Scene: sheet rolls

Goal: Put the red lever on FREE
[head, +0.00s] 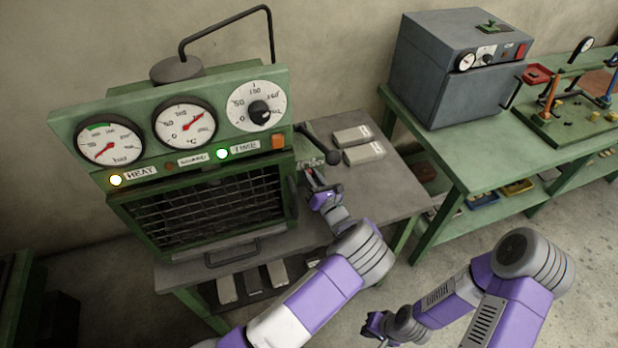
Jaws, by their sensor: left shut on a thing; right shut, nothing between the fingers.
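The green oven-like machine (120,192) stands on a grey table, with gauges and a barred front. My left gripper (314,186) is at the right side of this machine and is shut on the red lever (309,178). Only a small part of the lever shows; the fingers hide most of it. A small marked plate (308,160) is just above, its lettering too small to read, so I cannot tell the lever's setting. My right gripper (374,325) is shut and empty, low at the bottom, away from the machine.
A black lever with a ball knob (332,157) sticks out close to my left gripper. Two pale blocks (358,144) lie on the grey table (392,188) behind it. A grey box (440,75) stands on the green bench (490,150) at right. Open floor lies between.

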